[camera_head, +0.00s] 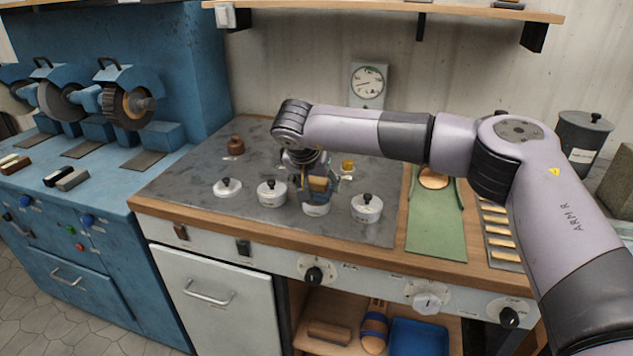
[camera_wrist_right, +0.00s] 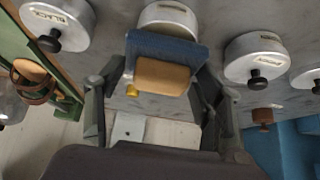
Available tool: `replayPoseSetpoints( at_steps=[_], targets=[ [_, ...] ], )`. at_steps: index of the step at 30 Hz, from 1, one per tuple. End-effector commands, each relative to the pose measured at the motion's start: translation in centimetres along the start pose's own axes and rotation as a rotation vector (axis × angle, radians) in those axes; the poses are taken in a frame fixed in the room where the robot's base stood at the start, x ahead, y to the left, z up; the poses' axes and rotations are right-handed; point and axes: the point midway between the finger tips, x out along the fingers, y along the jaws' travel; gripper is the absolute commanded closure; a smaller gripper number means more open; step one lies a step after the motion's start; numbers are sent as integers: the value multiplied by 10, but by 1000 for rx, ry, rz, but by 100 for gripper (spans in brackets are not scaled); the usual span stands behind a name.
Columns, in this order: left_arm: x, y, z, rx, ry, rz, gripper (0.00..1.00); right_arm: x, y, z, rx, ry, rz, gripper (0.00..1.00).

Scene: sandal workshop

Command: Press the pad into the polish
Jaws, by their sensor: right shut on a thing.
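My right gripper (camera_head: 312,172) is shut on the pad (camera_head: 319,184), which has a tan block and a blue part. The wrist view shows the pad (camera_wrist_right: 162,76) between the two fingers, blue part toward the tins. In the head view the pad is at a white polish tin (camera_head: 316,210) and covers its top. I cannot tell whether the pad touches polish inside. The same tin (camera_wrist_right: 170,16) is partly hidden behind the pad in the wrist view. Lidded tins with black knobs stand on both sides: one on the right (camera_head: 367,208), one on the left (camera_head: 272,192). My left gripper is out of view.
A brown knobbed object (camera_head: 236,145) and a small yellow object (camera_head: 347,166) stand behind. A green mat (camera_head: 437,235) lies right. Blue grinding machines (camera_head: 125,100) stand left.

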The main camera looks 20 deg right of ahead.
Motion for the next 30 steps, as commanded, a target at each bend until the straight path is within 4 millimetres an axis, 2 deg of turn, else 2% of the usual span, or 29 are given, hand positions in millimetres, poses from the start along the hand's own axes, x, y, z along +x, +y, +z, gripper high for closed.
replayPoseSetpoints(
  at_steps=[30],
  targets=[
    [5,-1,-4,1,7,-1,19,8,0,5,0,0,0,61]
  ],
)
